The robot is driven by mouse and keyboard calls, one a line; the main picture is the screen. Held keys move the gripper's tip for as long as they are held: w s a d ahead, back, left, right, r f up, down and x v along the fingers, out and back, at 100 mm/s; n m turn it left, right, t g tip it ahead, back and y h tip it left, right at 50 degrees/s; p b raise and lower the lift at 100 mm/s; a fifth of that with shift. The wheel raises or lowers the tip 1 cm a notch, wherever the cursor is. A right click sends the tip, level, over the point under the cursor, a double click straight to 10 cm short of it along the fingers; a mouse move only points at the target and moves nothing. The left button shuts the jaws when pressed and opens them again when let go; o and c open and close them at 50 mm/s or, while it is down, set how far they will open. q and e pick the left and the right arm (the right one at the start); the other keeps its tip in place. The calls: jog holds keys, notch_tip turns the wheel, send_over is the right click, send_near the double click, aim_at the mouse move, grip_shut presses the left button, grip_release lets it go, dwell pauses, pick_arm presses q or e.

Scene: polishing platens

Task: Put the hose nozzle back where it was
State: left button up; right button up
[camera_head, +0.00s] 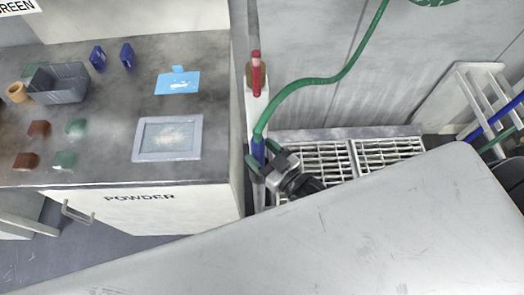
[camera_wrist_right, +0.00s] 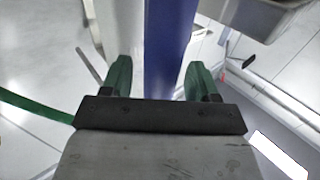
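The hose nozzle (camera_head: 258,152) is blue and sits at the lower end of a green hose (camera_head: 322,80), beside a narrow white post (camera_head: 256,108) at the powder cabinet's right side. My right gripper (camera_head: 262,154) is at the nozzle, its green fingertips on either side of it. In the right wrist view a blue upright piece (camera_wrist_right: 170,45) and a white one run between the spread fingers of the gripper (camera_wrist_right: 160,80). The fingers look wider apart than the nozzle; contact is unclear. The nozzle's lower end is hidden. My left gripper is not in view.
A red valve handle (camera_head: 257,73) tops the post. The powder cabinet (camera_head: 165,208) stands left, bearing a grey bin (camera_head: 58,84), a framed plate (camera_head: 168,139) and several small blocks. Floor gratings (camera_head: 390,151) lie right of the post. A white rack (camera_head: 480,95) stands far right.

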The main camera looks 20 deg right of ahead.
jog(key=shift+r, duration=0.25)
jog(key=shift+s+d+f, duration=0.1)
jog(key=shift+s+d, duration=0.05)
jog(key=shift+s, duration=0.2)
jog(key=b+v, duration=0.1)
jog(key=v, duration=1)
jog(key=shift+b, duration=0.4)
jog(key=shift+s+d, duration=0.1)
